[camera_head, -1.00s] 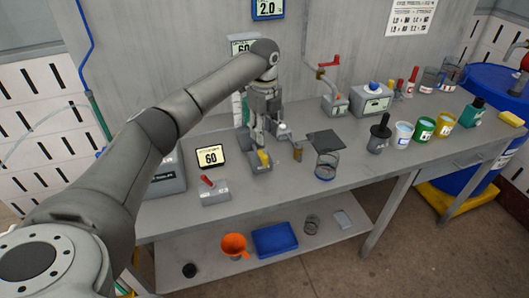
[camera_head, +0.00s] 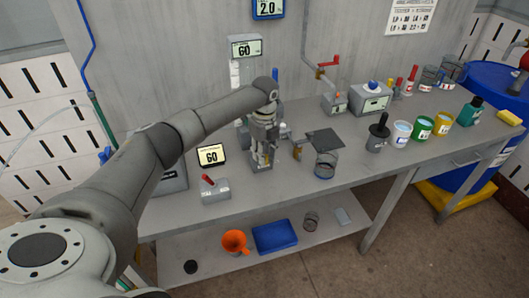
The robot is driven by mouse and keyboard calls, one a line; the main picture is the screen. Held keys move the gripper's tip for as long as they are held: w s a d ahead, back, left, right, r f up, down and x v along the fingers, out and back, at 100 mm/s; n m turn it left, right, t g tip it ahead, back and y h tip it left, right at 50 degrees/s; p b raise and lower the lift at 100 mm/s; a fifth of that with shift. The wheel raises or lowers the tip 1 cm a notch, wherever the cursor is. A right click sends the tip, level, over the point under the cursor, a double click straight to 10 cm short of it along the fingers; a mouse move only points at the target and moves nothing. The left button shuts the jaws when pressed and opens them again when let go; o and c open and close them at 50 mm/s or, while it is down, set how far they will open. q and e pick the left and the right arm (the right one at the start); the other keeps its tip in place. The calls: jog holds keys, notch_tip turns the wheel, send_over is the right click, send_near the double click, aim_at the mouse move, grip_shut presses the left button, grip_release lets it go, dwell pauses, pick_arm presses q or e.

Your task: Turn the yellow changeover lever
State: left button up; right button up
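My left gripper (camera_head: 262,152) points down at the small grey lever box (camera_head: 262,168) on the bench, left of the middle. Its fingers are right at the place of the yellow changeover lever and cover nearly all of it. I cannot tell whether they touch the lever or how far apart they are. My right gripper is not in view.
Cups and bottles fill the bench's right part.

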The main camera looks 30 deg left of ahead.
pick_arm(q)
grip_shut()
jog(key=shift+d+r, duration=0.1)
jog(key=shift+w+d+n+p, duration=0.25)
jog(key=shift+n+p, duration=0.35)
jog(key=shift+n, duration=0.3)
jog(key=w+a+n+b, duration=0.1)
jog(key=w+n+b, duration=0.5)
jog(key=n, duration=1)
jog(key=shift+w+b, duration=0.35)
jog(key=shift+b, duration=0.75)
jog(key=shift+a, duration=0.1)
